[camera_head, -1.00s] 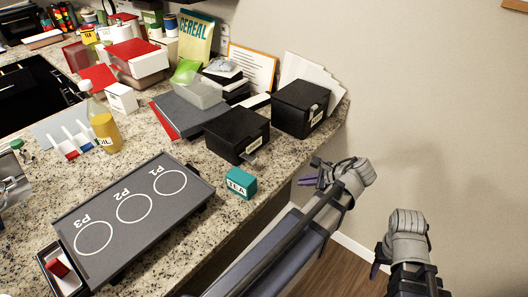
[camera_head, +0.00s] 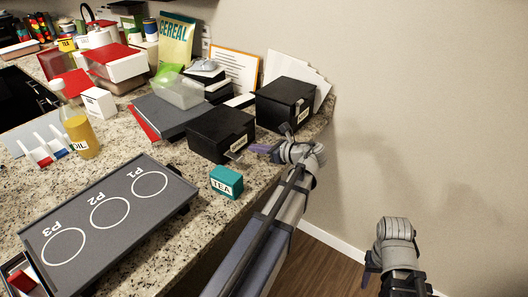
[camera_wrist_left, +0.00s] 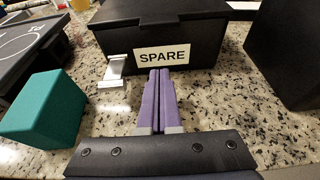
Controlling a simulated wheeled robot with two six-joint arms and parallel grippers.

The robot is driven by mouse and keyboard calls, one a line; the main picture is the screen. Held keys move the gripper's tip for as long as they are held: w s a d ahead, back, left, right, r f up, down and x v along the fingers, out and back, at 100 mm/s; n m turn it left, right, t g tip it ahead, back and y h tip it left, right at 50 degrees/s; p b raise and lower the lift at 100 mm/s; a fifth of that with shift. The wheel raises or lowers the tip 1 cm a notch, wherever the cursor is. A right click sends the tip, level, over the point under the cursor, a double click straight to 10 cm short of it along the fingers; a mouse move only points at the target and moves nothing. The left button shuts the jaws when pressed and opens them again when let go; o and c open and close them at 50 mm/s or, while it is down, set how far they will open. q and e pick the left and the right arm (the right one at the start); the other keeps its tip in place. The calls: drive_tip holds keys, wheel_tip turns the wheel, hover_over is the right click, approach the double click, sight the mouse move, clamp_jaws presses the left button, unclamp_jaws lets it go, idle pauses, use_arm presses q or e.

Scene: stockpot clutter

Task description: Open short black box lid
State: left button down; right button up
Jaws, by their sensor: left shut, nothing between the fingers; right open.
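The short black box (camera_head: 216,134) stands near the counter's right edge with its lid down. In the left wrist view the box (camera_wrist_left: 206,50) shows a white SPARE label and a pale metal tab (camera_wrist_left: 114,71) at its front. My left gripper (camera_head: 262,148) is shut and empty, just in front of the box's front side. In the left wrist view its purple fingertips (camera_wrist_left: 159,73) point at the lower part of the label; I cannot tell whether they touch it. My right gripper (camera_head: 370,270) is open and empty, off the counter at lower right.
A taller black box (camera_head: 287,103) stands behind and to the right. A teal TEA box (camera_head: 226,182) sits in front, near the counter edge. A grey board (camera_head: 112,212) with marked circles lies left. Books and a clear bin (camera_head: 180,92) crowd the left side.

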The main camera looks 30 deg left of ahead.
use_arm(q)
drive_tip(key=b+x, duration=0.1)
drive_tip(key=x, duration=0.3)
drive_tip(key=shift+f, duration=0.2)
wheel_tip(320, 180, up, 3)
drive_tip(key=shift+a+f+p, duration=0.1)
drive_tip(key=shift+f+p, duration=0.1)
drive_tip(key=shift+p, duration=1.05)
drive_tip(key=shift+r+p, duration=0.85)
